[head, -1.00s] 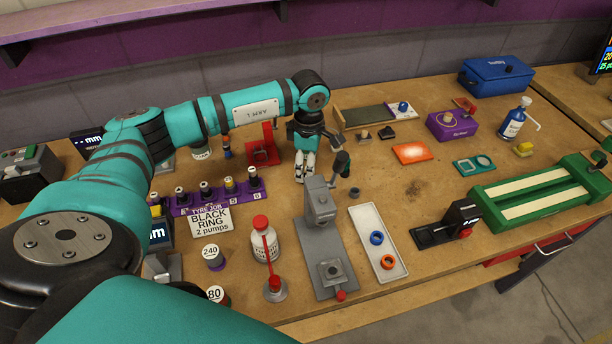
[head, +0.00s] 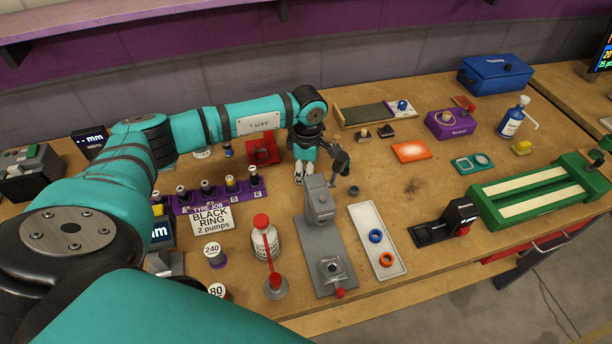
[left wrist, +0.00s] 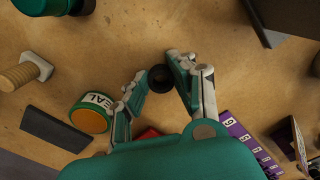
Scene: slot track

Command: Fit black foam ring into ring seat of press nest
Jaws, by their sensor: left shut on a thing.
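My left gripper (head: 304,178) hangs low over the bench behind the grey press (head: 319,205). In the left wrist view its fingertips (left wrist: 160,74) are closed on a small black ring (left wrist: 161,78). The ring does not show clearly in the head view. The press nest (head: 332,270) is a small square block on the front of the press's grey base plate. Its seat shows as a dark opening, well in front of my gripper. A small dark ring-like piece (head: 354,191) stands on the bench right of the press. My right gripper is out of view.
A white tray (head: 365,220) with a blue and an orange ring lies right of the press. A purple rack (head: 250,193) and red stand (head: 262,150) are left of my gripper.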

